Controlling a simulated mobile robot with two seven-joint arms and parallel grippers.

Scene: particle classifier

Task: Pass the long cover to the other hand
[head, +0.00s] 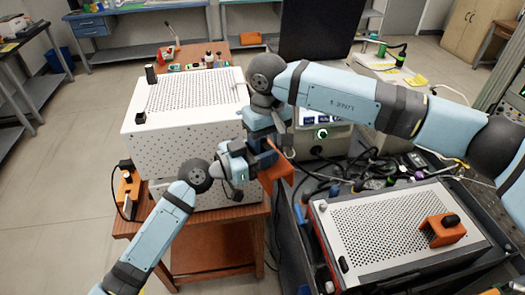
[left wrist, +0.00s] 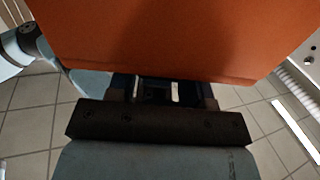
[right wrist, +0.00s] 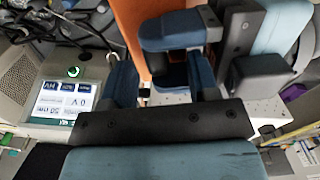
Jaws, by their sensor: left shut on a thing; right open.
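The long cover is a flat orange piece (head: 280,174) held between my two arms in the head view. My left gripper (head: 258,161) is shut on it; the cover (left wrist: 160,35) fills the top of the left wrist view above the left fingers (left wrist: 165,88). My right gripper (head: 266,142) comes from above and is open. Contact between cover and right fingers cannot be told.
A white perforated box (head: 165,150) stands on a wooden table (head: 185,262) behind my left gripper. A control unit with a screen (right wrist: 70,105) and loose cables are close to my right gripper. Another perforated box (head: 375,225) with an orange handle block (head: 443,230) lies at right.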

